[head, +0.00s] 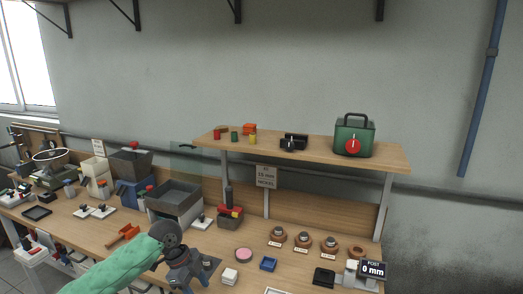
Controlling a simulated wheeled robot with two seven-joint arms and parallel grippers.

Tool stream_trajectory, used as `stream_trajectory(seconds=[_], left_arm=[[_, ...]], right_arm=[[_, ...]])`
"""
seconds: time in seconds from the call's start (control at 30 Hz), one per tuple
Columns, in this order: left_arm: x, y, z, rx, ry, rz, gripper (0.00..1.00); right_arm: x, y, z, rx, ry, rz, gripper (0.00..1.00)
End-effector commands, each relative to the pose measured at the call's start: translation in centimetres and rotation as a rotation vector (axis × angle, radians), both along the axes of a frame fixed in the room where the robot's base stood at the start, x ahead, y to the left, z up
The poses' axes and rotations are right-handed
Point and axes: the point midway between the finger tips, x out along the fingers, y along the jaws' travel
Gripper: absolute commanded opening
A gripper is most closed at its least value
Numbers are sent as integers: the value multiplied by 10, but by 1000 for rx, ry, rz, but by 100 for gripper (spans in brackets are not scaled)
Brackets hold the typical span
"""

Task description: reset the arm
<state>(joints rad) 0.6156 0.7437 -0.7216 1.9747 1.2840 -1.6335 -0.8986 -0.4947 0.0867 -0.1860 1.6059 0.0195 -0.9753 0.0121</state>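My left arm, in a pale green sleeve, comes in from the lower left and ends in a dark grey wrist. My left gripper (184,274) is low over the front part of the workbench (120,221). It is small and dark here, and I cannot tell whether its fingers are open or shut. A dark plate with a small grey part lies just right of it; I cannot tell whether they touch. My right gripper is not in view.
An orange tool (122,235) lies left of my arm. A grey open bin (174,199) stands behind it. A raised shelf (375,157) holds a green box (354,136).

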Motion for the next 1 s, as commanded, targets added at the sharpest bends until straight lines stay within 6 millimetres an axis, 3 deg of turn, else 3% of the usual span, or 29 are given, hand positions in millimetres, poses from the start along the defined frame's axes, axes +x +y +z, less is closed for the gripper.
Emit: stream_trajectory(seconds=[0.2,0.5,0.73,1.0], left_arm=[[-35,-35,-40,-19,-7,112,52],[-82,-64,-81,-49,-13,324,52],[-118,-74,-104,-70,-8,521,52],[-163,-68,-125,-79,8,787,52]], right_arm=[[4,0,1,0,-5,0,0],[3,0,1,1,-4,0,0],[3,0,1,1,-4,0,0],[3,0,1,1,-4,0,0]])
